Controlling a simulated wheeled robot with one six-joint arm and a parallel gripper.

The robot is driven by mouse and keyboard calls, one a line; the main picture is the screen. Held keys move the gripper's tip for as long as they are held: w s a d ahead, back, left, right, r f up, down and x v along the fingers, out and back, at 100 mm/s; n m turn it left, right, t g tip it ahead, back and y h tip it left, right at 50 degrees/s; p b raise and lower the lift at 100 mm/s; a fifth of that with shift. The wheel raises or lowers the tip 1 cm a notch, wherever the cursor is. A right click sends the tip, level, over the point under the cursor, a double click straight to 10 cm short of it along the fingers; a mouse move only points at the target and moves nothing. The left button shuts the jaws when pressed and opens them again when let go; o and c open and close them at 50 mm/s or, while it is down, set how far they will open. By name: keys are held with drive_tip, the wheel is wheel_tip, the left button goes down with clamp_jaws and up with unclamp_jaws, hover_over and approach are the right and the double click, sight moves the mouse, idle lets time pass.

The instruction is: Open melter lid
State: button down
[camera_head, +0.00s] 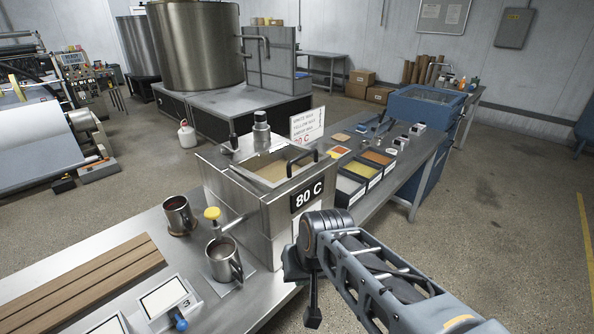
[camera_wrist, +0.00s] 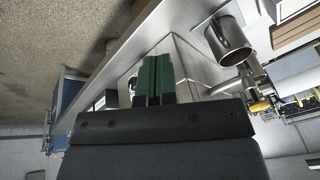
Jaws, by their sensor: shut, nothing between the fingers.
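The melter (camera_head: 247,208) is a steel box with an "80 C" label on its front, standing on the metal bench. Its top (camera_head: 268,171) shows a tan, wax-coloured rectangle with a steel rim. A black bar handle (camera_head: 302,152) stands at the top's right side. I cannot tell whether the tan area shows through a lid. My gripper (camera_wrist: 155,60) has its green fingers together and empty in the wrist view. In the head view my wrist is in front of the melter's right front corner, lower than the handle and apart from it. The fingertips are hard to make out there.
Two steel mugs (camera_head: 178,214) (camera_head: 222,262) and a yellow-topped valve (camera_head: 212,214) are left of the melter. Wax trays (camera_head: 350,187) and a sign (camera_head: 307,125) are behind it to the right. Brown boards (camera_head: 85,282) lie at front left. The floor at right is clear.

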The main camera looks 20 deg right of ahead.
drive_tip(key=w+f+m+y+b, duration=0.1)
drive_tip(key=f+m+y, duration=0.15)
drive_tip(key=m, duration=0.45)
drive_tip(key=m+t+y+b, duration=0.2)
drive_tip(key=m+t+y, duration=0.2)
drive_tip(key=m+t, duration=1.4)
approach(307, 167)
drive_tip(key=w+a+r+m+g, duration=0.1)
drive_tip(key=a+r+m, duration=0.1)
drive_tip(key=w+a+r+m+g, duration=0.1)
drive_tip(key=w+a+m+g, duration=0.1)
drive_tip(key=shift+w+r+g, duration=0.1)
drive_tip(key=shift+r+g, duration=0.2)
drive_tip(key=shift+r, duration=0.05)
drive_tip(key=w+r, duration=0.1)
drive_tip(key=w+r+p, duration=0.1)
drive_tip(key=shift+a+r+p, duration=0.3)
drive_tip(key=shift+a+r, duration=0.05)
drive_tip(key=shift+r, duration=0.1)
